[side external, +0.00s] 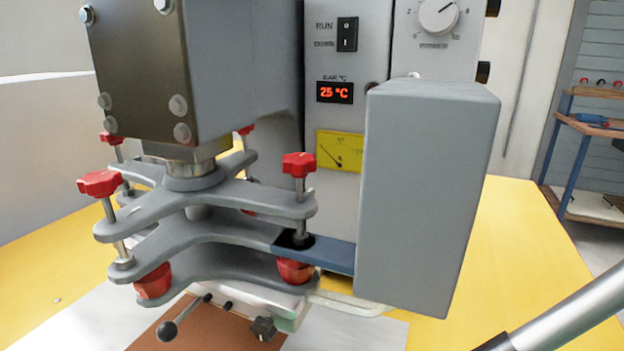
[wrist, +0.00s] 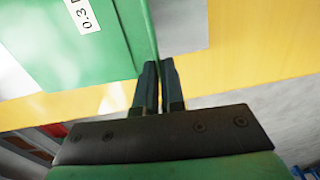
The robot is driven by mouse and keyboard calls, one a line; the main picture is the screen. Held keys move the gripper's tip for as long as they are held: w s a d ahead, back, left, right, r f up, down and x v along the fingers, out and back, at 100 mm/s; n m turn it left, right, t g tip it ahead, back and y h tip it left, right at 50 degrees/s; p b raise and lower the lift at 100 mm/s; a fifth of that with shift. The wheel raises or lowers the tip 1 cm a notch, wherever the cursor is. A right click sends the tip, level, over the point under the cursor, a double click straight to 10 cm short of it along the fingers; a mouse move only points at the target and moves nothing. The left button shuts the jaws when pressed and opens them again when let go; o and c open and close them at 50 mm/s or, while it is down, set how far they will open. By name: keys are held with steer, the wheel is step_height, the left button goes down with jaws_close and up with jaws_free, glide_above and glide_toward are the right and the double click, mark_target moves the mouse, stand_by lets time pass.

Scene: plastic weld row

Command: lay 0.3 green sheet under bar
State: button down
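In the wrist view a green sheet (wrist: 50,45) fills the upper left, with a white label (wrist: 88,14) that reads 0.3. My gripper (wrist: 160,64) has its two dark fingers close together at the sheet's right edge, and a thin green strip runs down between them. It looks shut on that edge. In the side external view the welding press (side external: 190,205) stands with stacked grey plates and red knobs. I cannot tell for certain which part is the bar. I make out no green sheet under the plates there; a pale greenish block (side external: 292,318) shows below them.
A large grey block (side external: 425,190) stands right of the plates. A lever with a black ball (side external: 167,331) and a brown board (side external: 200,330) lie at the front. The yellow table (side external: 500,265) is clear at the right. A silver tube (side external: 575,315) enters at lower right.

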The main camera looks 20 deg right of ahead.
steer(key=shift+n, duration=0.3)
steer(key=w+a, duration=0.5)
steer(key=a, duration=0.2)
steer(key=w+a, duration=0.3)
steer(key=shift+w+a+r, duration=0.1)
steer(key=shift+w+a, duration=0.2)
steer(key=shift+a, duration=0.05)
steer(key=shift+w+a, duration=0.3)
steer(key=shift+w, duration=0.2)
steer(key=w+d, duration=0.2)
steer(key=w, duration=0.1)
steer(key=w+d, duration=0.2)
steer(key=d, duration=0.1)
steer(key=w+d+f, duration=0.1)
steer(key=w+d, duration=0.2)
steer(key=shift+w+d, duration=0.25)
steer(key=shift+w, duration=0.05)
steer(key=shift+f, duration=0.95)
steer(key=shift+f, duration=0.15)
steer(key=c, duration=0.9)
jaws_free()
steer(key=shift+r, duration=0.2)
